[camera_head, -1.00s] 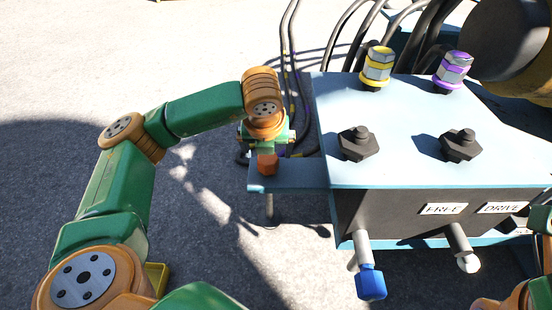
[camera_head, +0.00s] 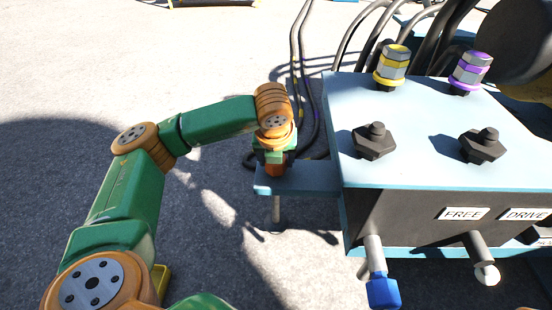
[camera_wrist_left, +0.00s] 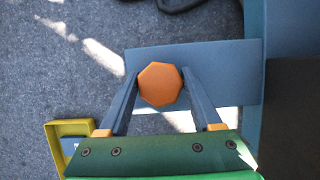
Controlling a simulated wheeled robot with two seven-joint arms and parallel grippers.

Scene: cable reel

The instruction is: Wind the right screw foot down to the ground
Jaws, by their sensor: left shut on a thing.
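The screw foot has an orange hex head (camera_head: 275,171) on top of a blue side plate (camera_head: 300,180) at the left of the machine. Its grey shaft (camera_head: 277,210) hangs below the plate; its lower end is hard to make out against the ground. My left gripper (camera_head: 274,160) is directly above the plate, shut on the hex head. The left wrist view shows the head (camera_wrist_left: 160,84) between the two dark finger tips (camera_wrist_left: 160,75), with the plate (camera_wrist_left: 225,65) beneath. My right gripper is out of view.
The blue machine box (camera_head: 440,150) stands right of the plate, with black knobs (camera_head: 374,142), yellow (camera_head: 391,67) and purple (camera_head: 469,72) fittings, and a blue-tipped lever (camera_head: 383,290) in front. Black cables (camera_head: 305,80) run behind the plate.

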